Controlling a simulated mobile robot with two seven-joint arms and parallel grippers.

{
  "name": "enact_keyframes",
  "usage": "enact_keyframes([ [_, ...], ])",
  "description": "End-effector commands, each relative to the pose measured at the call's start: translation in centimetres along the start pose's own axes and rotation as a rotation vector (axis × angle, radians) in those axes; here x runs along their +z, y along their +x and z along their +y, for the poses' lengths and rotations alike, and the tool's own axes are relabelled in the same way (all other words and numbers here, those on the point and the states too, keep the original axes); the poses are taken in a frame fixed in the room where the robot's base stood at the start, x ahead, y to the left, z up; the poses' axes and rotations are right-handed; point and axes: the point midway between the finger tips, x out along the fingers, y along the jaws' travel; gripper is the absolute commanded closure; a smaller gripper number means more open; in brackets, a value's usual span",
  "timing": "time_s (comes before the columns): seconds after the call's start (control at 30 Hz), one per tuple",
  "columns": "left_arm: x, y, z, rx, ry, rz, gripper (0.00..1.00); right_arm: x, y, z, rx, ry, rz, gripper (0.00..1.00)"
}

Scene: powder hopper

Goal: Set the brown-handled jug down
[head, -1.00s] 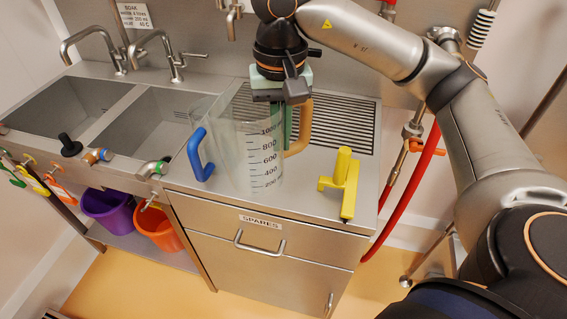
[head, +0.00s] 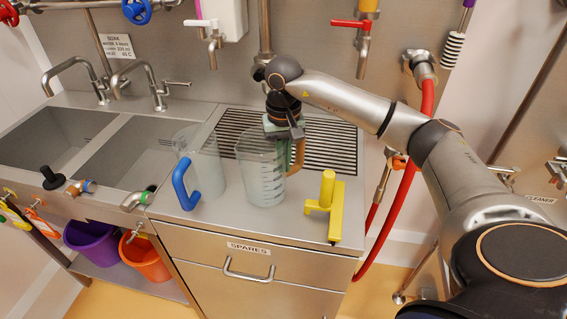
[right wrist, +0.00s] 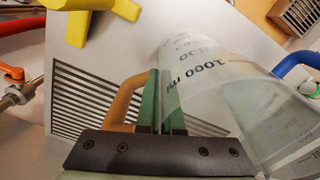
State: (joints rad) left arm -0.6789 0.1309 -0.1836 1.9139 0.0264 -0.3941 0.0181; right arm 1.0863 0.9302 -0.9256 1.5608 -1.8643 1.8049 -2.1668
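The clear jug with the brown handle (head: 258,172) is upright over the counter in the head view, between the blue-handled jug and a yellow tool. I cannot tell whether its base touches the counter. My right gripper (head: 284,136) is above its right side. In the right wrist view, the green fingers (right wrist: 161,102) are close together at the top of the brown handle (right wrist: 124,102), beside the jug wall with its printed scale (right wrist: 205,82). My left gripper is out of view.
The blue-handled jug (head: 207,168) stands close on the left. The yellow tool (head: 337,212) lies to the right, near the counter's right edge. A slotted drain grate (head: 335,140) is behind. Two sinks are at left, and a red hose (head: 407,160) hangs at right.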

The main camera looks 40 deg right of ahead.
Motion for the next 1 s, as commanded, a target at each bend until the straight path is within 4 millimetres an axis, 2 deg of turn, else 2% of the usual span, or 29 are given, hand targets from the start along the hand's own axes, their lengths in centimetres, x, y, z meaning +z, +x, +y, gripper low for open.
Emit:
enact_keyframes([
  [0.13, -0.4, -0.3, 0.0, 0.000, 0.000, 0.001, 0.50, 0.0, 1.2, 0.0, 0.000, 0.000, 0.001, 1.00],
  [0.5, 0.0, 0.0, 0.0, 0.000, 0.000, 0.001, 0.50, 0.0, 1.7, -0.1, -0.002, 0.000, 0.002, 1.00],
  [0.53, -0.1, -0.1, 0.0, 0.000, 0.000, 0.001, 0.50, 0.0, 1.6, 0.0, -0.001, 0.000, 0.002, 0.93],
  [0.77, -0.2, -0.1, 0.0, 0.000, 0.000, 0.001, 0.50, 0.0, 1.6, 0.0, -0.001, 0.001, 0.001, 0.68],
  [1.0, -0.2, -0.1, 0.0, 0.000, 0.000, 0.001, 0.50, 0.0, 1.5, 0.0, -0.001, 0.001, 0.002, 0.67],
])
